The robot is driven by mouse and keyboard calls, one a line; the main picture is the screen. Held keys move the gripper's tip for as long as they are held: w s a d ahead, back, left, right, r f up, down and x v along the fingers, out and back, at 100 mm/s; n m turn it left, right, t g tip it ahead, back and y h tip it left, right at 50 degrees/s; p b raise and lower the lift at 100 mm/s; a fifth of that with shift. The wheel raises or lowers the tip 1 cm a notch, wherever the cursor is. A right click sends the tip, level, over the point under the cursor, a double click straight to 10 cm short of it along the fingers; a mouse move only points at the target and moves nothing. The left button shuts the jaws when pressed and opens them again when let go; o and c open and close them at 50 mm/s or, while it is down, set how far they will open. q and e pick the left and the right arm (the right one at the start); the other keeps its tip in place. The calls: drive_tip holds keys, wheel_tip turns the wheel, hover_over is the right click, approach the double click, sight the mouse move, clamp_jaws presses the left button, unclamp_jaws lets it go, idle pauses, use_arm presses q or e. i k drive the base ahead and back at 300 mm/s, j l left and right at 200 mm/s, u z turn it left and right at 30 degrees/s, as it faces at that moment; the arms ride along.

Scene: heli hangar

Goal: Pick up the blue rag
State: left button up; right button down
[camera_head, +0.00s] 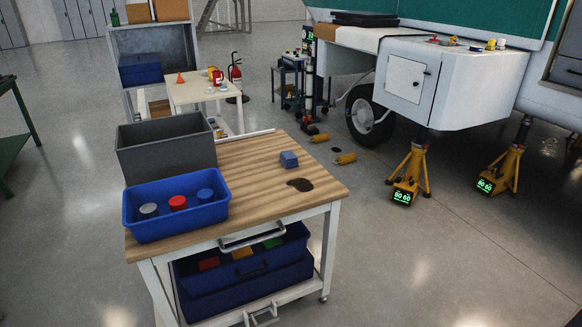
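A small folded blue piece, which looks like the blue rag (289,159), lies on the wooden top of a white workbench cart (250,160), toward its back right. A dark stain (300,184) is on the wood just in front of it. Nothing touches or covers the rag. Neither of my grippers can be made out in the head view.
A grey bin (165,148) and a blue tray (150,228) with several capped cans stand on the cart's left side. Yellow jack stands (411,172) hold the vehicle at right. Floor is clear at the front right.

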sight(289, 159)
drive_tip(key=i+l+u, duration=0.1)
drive_tip(key=u, duration=0.6)
drive_tip(key=i+l+u, duration=0.4)
drive_tip(key=l, duration=0.2)
drive_tip(key=l+u, duration=0.15)
drive_tip(key=l, duration=0.2)
drive_tip(key=i+l, duration=0.1)
drive_tip(key=l, duration=0.2)
drive_tip(key=i+l, duration=0.15)
drive_tip(key=l, duration=0.15)
drive_tip(key=i+l, duration=0.1)
drive_tip(key=l, duration=0.2)
drive_tip(key=u, duration=0.05)
